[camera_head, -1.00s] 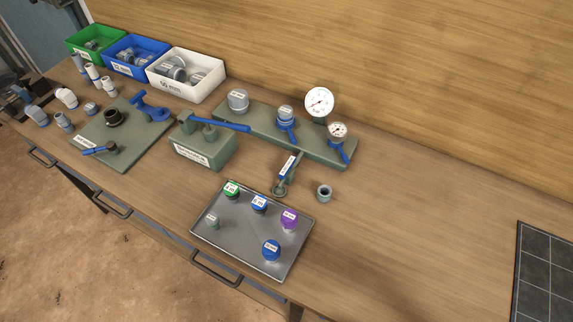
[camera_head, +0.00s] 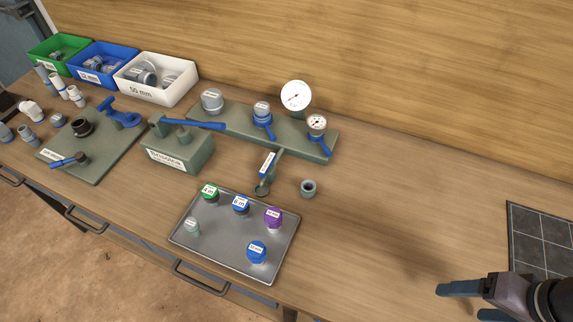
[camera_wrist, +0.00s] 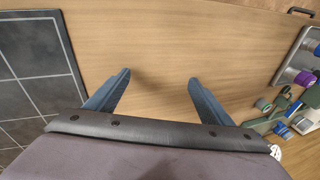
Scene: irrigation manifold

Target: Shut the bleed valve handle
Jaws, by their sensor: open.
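A green-grey manifold (camera_head: 231,125) stands on the wooden bench in the head view. A blue handle with a white label (camera_head: 267,163) lies along its branch pipe toward the front, with a ring-shaped outlet below. The labels are too small to read, so I cannot tell which handle is the bleed valve's. My gripper (camera_head: 461,302) is open and empty at the lower right, far from the manifold. Its fingers also show over bare wood in the wrist view (camera_wrist: 159,77).
A metal tray (camera_head: 225,255) with several coloured caps lies in front of the manifold. A loose grey ring fitting (camera_head: 308,188) sits beside the branch. A block with a long blue lever (camera_head: 196,122) stands left. A dark tiled panel (camera_head: 540,240) lies right; bench between is clear.

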